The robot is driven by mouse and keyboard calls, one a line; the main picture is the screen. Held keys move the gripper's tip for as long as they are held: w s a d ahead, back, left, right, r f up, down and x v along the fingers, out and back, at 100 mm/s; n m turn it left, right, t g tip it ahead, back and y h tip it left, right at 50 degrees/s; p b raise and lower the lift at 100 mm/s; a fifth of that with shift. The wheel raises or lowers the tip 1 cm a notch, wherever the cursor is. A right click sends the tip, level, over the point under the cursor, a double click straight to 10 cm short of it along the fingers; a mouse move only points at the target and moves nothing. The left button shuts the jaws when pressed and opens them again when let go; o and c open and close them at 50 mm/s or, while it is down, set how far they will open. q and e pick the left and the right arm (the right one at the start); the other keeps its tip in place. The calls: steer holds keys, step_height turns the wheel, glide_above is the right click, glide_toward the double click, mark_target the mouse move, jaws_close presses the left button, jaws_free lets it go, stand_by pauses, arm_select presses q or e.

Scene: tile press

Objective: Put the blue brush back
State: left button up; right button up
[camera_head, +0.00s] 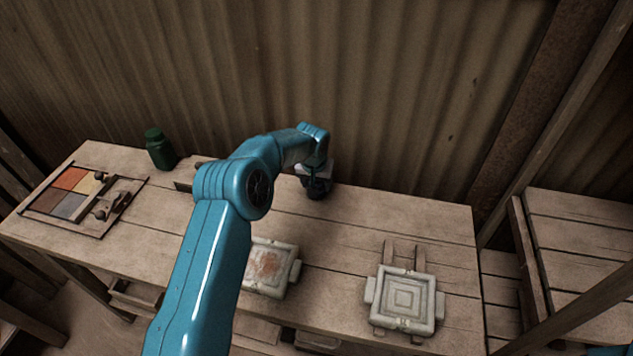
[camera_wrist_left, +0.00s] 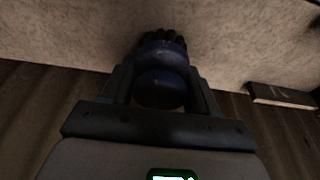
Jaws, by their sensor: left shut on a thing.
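The blue brush (camera_wrist_left: 160,80) is between the fingers of my left gripper (camera_wrist_left: 162,88) in the left wrist view. It has a rounded dark blue handle and dark bristles that point away from the gripper. My left gripper is shut on it. In the head view my left gripper (camera_head: 318,182) is over the back middle of the wooden bench, near the corrugated wall. The brush is dark and small there, and I cannot tell whether it touches the bench. The place where the brush belongs cannot be made out. My right gripper is not in view.
A pale tile mould (camera_head: 267,270) with a reddish patch is partly behind my left arm. Another mould (camera_head: 403,300) with nested squares lies at right. A dark green jar (camera_head: 160,149) and a colour tray (camera_head: 42,212) stand at left. The bench's right back is clear.

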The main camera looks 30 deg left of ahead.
arm_select(q)
steer(key=o, duration=1)
steer(key=shift+f, duration=0.1)
steer(key=shift+r, duration=0.45)
steer(key=v, duration=1.1)
steer(key=shift+s+r+b, duration=0.15)
steer(key=shift+r+b, duration=0.1)
steer(key=shift+b, duration=0.15)
